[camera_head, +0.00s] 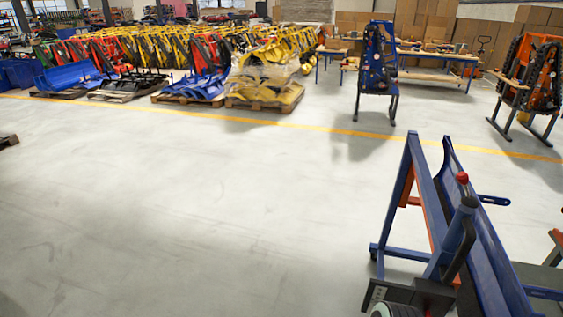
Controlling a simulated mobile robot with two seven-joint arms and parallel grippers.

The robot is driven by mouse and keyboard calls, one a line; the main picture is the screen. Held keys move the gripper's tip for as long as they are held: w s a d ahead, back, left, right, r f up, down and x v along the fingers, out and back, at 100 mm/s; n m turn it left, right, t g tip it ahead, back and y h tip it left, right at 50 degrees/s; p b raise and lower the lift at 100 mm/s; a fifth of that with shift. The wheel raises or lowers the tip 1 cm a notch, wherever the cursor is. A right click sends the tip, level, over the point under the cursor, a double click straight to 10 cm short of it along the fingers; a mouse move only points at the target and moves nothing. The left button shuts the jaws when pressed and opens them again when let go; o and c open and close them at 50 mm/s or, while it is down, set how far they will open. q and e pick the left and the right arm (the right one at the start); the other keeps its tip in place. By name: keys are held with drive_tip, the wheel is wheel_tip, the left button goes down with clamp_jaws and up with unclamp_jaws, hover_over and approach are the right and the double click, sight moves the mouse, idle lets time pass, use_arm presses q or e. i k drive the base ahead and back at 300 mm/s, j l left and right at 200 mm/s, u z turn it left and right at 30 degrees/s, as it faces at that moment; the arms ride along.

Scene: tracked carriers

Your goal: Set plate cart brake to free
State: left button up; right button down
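The plate cart (428,205), a blue A-shaped frame with orange strips, stands in the right foreground. A red knob (462,178) shows above a dark grey cap on a blue upright at the cart's near side. A dark curved bar (463,250) runs down from there to a dark block (428,295) with a small pale label. I cannot tell which of these parts is the brake or how it is set. Neither of my grippers is in view.
Open grey floor (190,210) lies left of the cart. A yellow line (330,129) crosses the floor behind it. Beyond are pallets of blue and yellow parts (262,85), a blue rack (378,70), an orange and black carrier (530,80) and workbenches (437,76).

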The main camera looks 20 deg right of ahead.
sight(462, 177)
drive_tip(key=z, duration=1.15)
